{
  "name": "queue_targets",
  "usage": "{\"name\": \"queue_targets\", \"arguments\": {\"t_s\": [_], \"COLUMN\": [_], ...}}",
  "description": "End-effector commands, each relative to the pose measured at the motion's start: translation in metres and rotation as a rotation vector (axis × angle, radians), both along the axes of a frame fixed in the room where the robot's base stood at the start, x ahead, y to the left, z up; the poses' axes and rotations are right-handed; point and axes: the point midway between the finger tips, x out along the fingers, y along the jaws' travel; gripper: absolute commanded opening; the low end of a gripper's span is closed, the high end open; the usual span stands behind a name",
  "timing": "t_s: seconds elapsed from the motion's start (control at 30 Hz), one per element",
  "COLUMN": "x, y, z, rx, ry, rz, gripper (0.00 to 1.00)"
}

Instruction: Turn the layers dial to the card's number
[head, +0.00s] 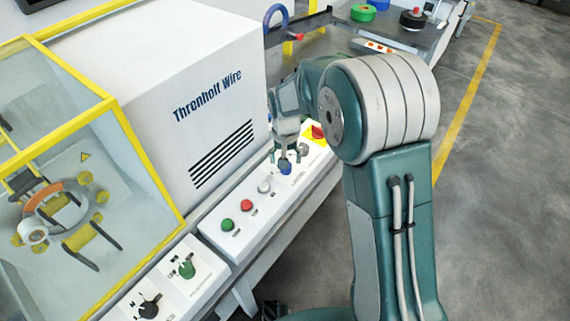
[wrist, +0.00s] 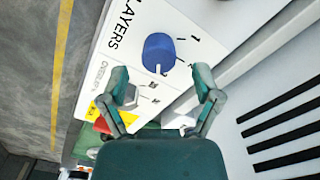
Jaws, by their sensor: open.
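The layers dial (wrist: 159,50) is a round blue knob on a white panel under the printed word LAYERS. Its white pointer mark faces the bottom of the wrist view, towards my gripper; small marks ring it, too blurred to read surely. My gripper (wrist: 161,80) is open, its two fingertips apart on either side just below the dial in this view, with nothing between them. In the head view the blue dial (head: 285,168) shows just under my gripper (head: 286,153); I cannot tell whether they touch. I cannot make out a card with a number.
The panel row also carries a grey knob (head: 303,145), a white button (head: 264,187), a red button (head: 246,205), a green button (head: 227,225), a green dial (head: 187,269) and a black dial (head: 149,308). The white machine housing (head: 185,80) rises close behind the panel.

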Motion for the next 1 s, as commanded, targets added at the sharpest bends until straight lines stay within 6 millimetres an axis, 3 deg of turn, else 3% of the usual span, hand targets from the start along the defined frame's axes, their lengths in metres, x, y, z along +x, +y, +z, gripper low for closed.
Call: {"name": "queue_targets", "arguments": {"t_s": [0.2,0.43,1.0], "x": [0.001,0.001,0.001], "y": [0.002,0.002,0.002], "z": [0.048,0.082,0.089], "rx": [0.000,-0.001,-0.002], "ry": [-0.003,0.000,0.002], "rz": [0.001,0.001,0.001], "gripper": [0.82,0.82,0.82]}}
